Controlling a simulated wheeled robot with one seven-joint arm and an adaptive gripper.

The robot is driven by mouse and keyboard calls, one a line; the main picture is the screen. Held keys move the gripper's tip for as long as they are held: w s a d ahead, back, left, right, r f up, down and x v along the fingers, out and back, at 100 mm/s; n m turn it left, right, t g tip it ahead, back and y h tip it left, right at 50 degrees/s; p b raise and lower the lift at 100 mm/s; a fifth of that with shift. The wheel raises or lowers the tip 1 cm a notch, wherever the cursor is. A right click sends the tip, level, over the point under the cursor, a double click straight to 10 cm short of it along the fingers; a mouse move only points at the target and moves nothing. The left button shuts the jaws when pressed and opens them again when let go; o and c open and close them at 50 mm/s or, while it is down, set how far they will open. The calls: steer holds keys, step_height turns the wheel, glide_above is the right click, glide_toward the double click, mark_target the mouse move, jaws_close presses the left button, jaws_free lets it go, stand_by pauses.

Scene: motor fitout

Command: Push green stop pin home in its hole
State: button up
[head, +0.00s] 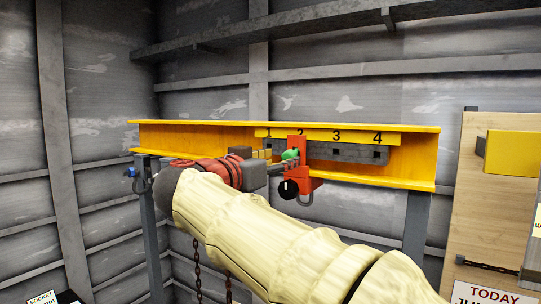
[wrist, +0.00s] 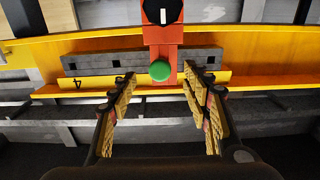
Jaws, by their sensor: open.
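The green stop pin (head: 290,155) shows as a round green head on the red bracket (head: 304,168), by number 2 on the yellow beam. In the wrist view the green pin head (wrist: 160,71) faces me, centred on the lower part of the red bracket (wrist: 163,52). My gripper (wrist: 160,76) is open, with one ridged yellow finger on each side of the pin head and a visible gap on both sides. In the head view my arm hides part of the gripper. The pin's shaft and hole are hidden, so its depth cannot be told.
A black knob (head: 288,189) with a white mark sits on the red bracket. A grey bar (head: 345,152) with square holes runs along the yellow beam (head: 190,133) under numbers 1 to 4. A wooden board (head: 480,210) stands at right. Chains hang below the beam.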

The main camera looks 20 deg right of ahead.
mark_target(286, 158)
steer(key=shift+b+x, duration=0.85)
steer(key=shift+x, duration=2.1)
steer(key=shift+c, duration=1.2)
jaws_close()
steer(key=shift+a, duration=0.1)
steer(key=b+v, duration=0.6)
steer(key=v, duration=0.3)
steer(key=shift+s+a, duration=0.2)
steer(key=shift+a, duration=0.05)
